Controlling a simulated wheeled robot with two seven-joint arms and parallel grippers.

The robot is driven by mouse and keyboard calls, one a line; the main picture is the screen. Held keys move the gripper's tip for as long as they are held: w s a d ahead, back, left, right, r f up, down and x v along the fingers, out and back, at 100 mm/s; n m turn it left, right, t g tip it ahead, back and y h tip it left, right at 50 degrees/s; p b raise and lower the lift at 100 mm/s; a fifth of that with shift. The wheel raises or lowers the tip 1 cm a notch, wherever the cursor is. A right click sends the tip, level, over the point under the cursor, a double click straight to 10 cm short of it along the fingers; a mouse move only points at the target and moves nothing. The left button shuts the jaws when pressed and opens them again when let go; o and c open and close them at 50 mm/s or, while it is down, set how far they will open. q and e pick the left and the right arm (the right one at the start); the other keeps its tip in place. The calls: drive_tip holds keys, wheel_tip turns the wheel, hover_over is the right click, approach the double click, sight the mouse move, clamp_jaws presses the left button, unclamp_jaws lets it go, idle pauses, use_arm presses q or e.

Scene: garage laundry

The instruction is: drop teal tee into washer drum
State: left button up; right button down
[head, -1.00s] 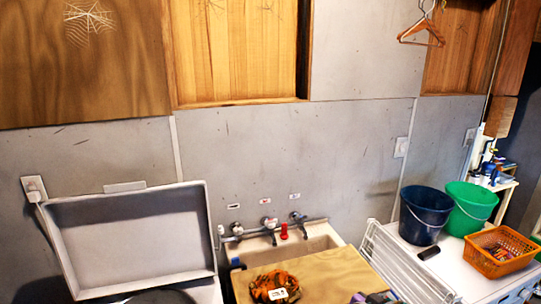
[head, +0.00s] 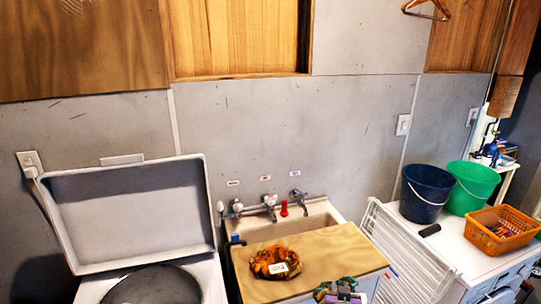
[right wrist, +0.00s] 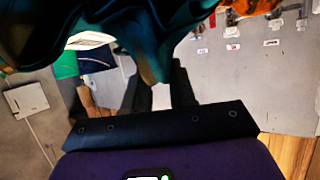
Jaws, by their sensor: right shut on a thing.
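The teal tee (right wrist: 150,50) hangs bunched across the top of the right wrist view, with a fold drooping between the dark fingers. My right gripper (head: 340,291) is shut on it, at the bottom edge of the head view, in front of the wooden board; only a little of the cloth shows there. The washer (head: 205,272) stands at the lower left with its lid (head: 135,215) raised. Its round drum opening (head: 155,287) faces up and is cut off by the lower edge. The tee is well to the right of the drum. My left gripper is not in view.
An orange patterned cloth bundle (head: 275,262) lies on the wooden board (head: 325,262) across the sink (head: 318,218). A white folding rack (head: 400,250) stands right of it. A blue bucket (head: 427,192), a green bucket (head: 473,187) and an orange basket (head: 497,238) stand on the right counter.

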drive_tip(key=shift+s+a+n+y+b, duration=0.25)
drive_tip(key=shift+a+n+y+b, duration=0.45)
drive_tip(key=shift+a+y+b, duration=0.15)
drive_tip(key=shift+s+a+r+n+y+b, duration=0.25)
drive_tip(key=shift+s+a+n+y+b, duration=0.15)
drive_tip(key=shift+s+y, duration=0.05)
